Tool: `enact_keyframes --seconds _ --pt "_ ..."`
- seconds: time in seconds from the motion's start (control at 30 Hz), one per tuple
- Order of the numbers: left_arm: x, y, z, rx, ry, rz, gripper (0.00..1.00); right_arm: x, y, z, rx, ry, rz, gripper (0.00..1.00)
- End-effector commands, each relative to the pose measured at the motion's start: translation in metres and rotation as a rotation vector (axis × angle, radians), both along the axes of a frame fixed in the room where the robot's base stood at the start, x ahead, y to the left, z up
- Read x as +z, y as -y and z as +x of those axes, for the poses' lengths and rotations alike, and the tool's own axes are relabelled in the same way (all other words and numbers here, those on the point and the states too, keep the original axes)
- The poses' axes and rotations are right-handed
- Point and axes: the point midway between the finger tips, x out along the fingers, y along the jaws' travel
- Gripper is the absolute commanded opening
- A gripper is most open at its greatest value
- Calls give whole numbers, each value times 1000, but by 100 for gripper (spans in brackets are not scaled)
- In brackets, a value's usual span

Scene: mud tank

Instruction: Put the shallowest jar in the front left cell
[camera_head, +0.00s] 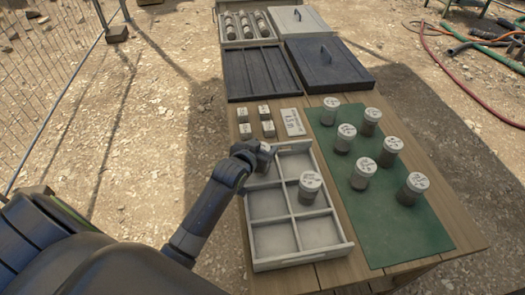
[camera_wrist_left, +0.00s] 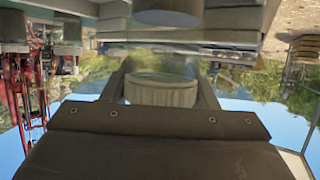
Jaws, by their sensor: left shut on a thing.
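My left gripper (camera_head: 262,152) is shut on a pale jar, which shows between the fingers in the wrist view (camera_wrist_left: 162,90). In the head view the gripper mostly hides this jar, above the far left corner of the tray. The pale divided tray (camera_head: 258,263) has two columns of cells. One jar (camera_head: 310,186) with a written lid stands in the middle right cell; the front left cell (camera_head: 281,238) is empty. Several lidded jars (camera_head: 363,170) stand upright on the green mat (camera_head: 405,232). My right gripper is not in view.
Several small labelled blocks (camera_head: 267,129) and a label card (camera_head: 293,122) lie behind the tray. Two dark panels (camera_head: 262,73) and (camera_head: 328,65) and a box of cylinders (camera_head: 246,25) are farther back. The mat's near end is clear.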

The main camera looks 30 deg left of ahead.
Motion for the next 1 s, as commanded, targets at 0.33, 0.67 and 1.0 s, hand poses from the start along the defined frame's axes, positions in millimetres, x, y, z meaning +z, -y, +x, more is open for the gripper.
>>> enact_keyframes --seconds 0.33,0.67,1.0 --pt "-12 0 0 -2 5 2 16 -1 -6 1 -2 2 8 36" --pt "-16 0 0 -1 1 2 75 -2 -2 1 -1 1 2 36" --pt "-13 0 -1 0 1 1 75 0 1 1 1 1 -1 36"
